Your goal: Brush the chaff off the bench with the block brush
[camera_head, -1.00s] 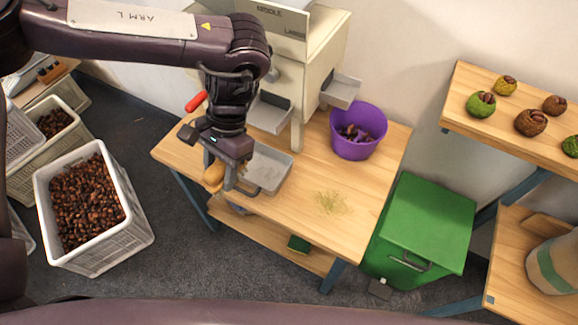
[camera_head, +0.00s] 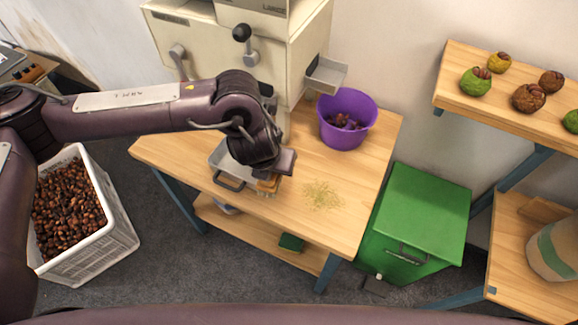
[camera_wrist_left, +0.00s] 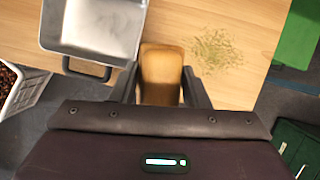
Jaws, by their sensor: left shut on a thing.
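The chaff (camera_head: 322,195) is a thin yellow-green patch on the wooden bench (camera_head: 300,232), right of centre. It also shows in the left wrist view (camera_wrist_left: 216,50), to the right of the brush. My left gripper (camera_head: 268,184) is shut on the block brush, whose tan wooden block (camera_wrist_left: 161,72) sits between the two fingers in the wrist view. The brush is over the bench, just left of the chaff and apart from it. Its bristles are mostly hidden, and I cannot tell whether they touch the bench. My right gripper is not in view.
A metal tray (camera_head: 232,184) lies just left of the brush. A purple bucket (camera_head: 347,137) with chestnuts stands behind the chaff. The cream machine (camera_head: 210,50) rises at the back. A green lidded bin (camera_head: 428,203) stands beyond the bench's right edge.

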